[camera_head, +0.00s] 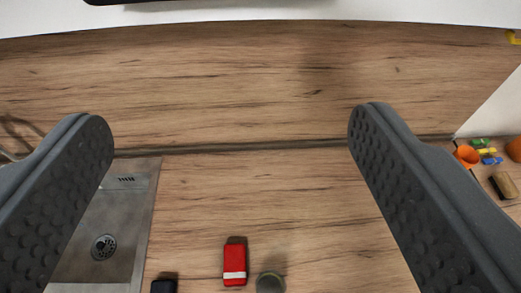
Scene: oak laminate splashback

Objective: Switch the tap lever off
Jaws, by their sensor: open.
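My gripper (230,140) is open and empty, its two dark grey padded fingers wide apart at the left and right of the view. The metal sink (125,220) with a round drain lies at the lower left, partly behind the left finger. A thin curved metallic piece (8,153) at the far left edge may be part of the tap, mostly cut off and hidden by the left finger. No tap lever can be made out.
A red box (235,262) with a white band, a dark object (164,286) and a round greyish item (270,283) are at the bottom. An orange cup (467,156) and small coloured pieces (487,151) lie at the right. The middle worktop is clear before the wooden splashback (250,80).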

